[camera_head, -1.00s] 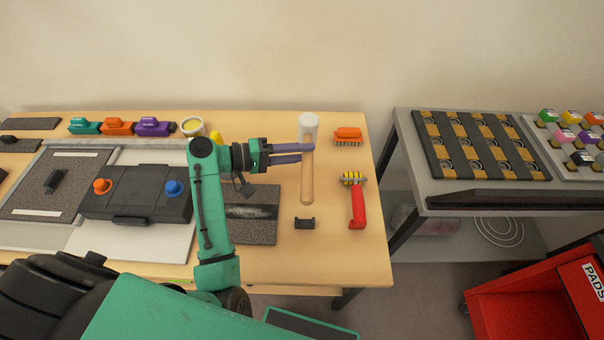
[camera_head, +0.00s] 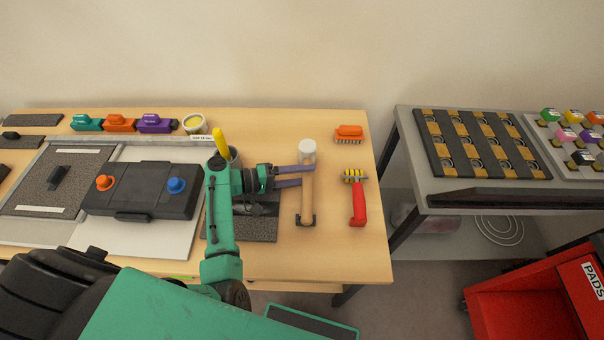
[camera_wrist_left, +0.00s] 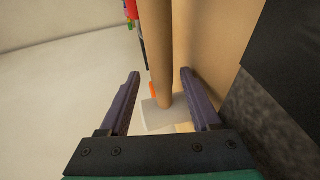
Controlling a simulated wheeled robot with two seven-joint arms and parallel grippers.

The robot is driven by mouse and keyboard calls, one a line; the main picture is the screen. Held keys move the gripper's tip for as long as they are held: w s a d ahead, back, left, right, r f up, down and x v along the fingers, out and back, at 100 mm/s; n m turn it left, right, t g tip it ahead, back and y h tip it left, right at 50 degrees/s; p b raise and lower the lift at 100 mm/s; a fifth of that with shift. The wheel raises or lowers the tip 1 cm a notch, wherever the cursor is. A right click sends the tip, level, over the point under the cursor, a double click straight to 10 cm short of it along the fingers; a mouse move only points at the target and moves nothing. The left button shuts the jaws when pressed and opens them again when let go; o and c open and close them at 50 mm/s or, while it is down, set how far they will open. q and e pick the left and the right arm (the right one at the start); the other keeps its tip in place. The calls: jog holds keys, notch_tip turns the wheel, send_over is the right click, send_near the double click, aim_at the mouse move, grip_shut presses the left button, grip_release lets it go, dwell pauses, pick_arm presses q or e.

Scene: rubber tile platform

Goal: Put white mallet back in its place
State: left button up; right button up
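The white mallet has a white head (camera_head: 307,151) and a wooden handle (camera_head: 307,195). Its head points to the back of the table, and its handle end overlaps the small black holder (camera_head: 305,220). My left gripper (camera_head: 313,175) is around the upper handle, just below the head. In the left wrist view its fingers (camera_wrist_left: 160,75) are spread, with gaps on both sides of the handle (camera_wrist_left: 157,45); the white head (camera_wrist_left: 160,117) shows beyond. I cannot tell exactly how the handle sits in the holder. My right gripper is not in view.
A red-handled brush (camera_head: 358,203) and an orange brush (camera_head: 348,132) lie right of the mallet. A yellow-handled tool (camera_head: 220,143) stands in a cup behind my left arm. A dark mat (camera_head: 262,228) lies to the left. The table's right edge is near.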

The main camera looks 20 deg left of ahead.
pick_arm(q)
jog(key=shift+f, duration=0.15)
jog(key=shift+s+a, duration=0.1)
jog(key=shift+a, duration=0.1)
jog(key=p+v, duration=0.2)
jog(key=v, duration=0.4)
jog(key=shift+s+a, duration=0.15)
jog(key=shift+a, duration=0.05)
notch_tip(320, 180, up, 8)
jog(key=p, duration=0.8)
jog(key=shift+a, duration=0.25)
jog(key=shift+s, duration=0.15)
